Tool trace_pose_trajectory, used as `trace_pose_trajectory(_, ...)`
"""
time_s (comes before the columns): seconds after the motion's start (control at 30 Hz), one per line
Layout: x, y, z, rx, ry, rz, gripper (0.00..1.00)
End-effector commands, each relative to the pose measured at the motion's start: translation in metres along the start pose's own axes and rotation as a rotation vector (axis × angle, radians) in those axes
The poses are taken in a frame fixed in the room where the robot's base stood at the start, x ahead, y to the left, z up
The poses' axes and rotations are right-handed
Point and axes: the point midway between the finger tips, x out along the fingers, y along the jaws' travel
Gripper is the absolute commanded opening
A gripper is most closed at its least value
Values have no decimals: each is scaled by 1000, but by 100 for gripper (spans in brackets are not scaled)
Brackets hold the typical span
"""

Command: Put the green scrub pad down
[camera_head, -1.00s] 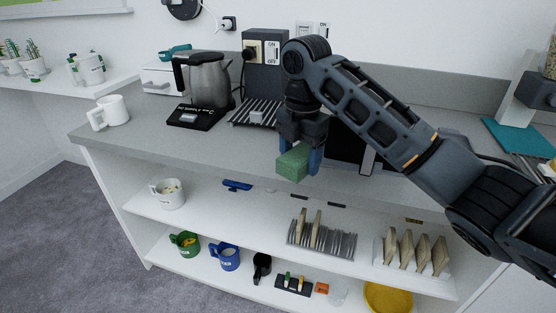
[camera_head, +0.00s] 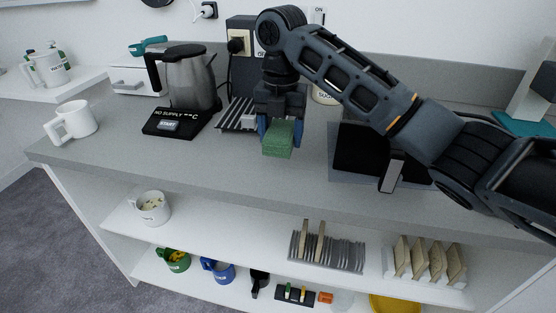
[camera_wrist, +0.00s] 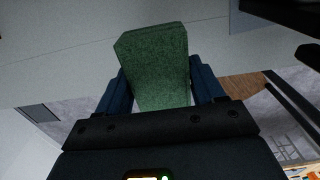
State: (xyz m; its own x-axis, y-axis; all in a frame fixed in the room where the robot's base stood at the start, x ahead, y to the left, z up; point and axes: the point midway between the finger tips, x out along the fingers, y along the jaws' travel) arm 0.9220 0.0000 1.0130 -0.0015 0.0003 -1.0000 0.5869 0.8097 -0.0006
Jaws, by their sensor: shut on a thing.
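The green scrub pad (camera_head: 278,140) is a thick green block held between the blue fingers of my gripper (camera_head: 277,132). In the head view it shows in front of the grey countertop (camera_head: 225,165), near the counter's middle. Whether it touches the surface I cannot tell. In the wrist view the pad (camera_wrist: 155,65) stands out past the fingers of my gripper (camera_wrist: 160,92), with one finger on each side of it. My gripper hides part of the pad's upper end in the head view.
A kettle (camera_head: 188,80) and a black scale-like base (camera_head: 177,122) stand to the left, with a white mug (camera_head: 70,122) farther left. A ridged rack (camera_head: 236,114) is just left of my gripper. A dark flat panel (camera_head: 358,150) lies right. Bare counter lies in front.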

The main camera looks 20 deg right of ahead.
Motion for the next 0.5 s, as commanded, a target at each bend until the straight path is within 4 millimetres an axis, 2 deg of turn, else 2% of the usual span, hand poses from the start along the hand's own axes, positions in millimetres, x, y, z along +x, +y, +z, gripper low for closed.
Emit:
trace_pose_trajectory(0.1, 19, -1, 0, 2, 1, -1, 39)
trace_pose_trajectory(0.5, 72, 0, 0, 2, 0, 0, 39)
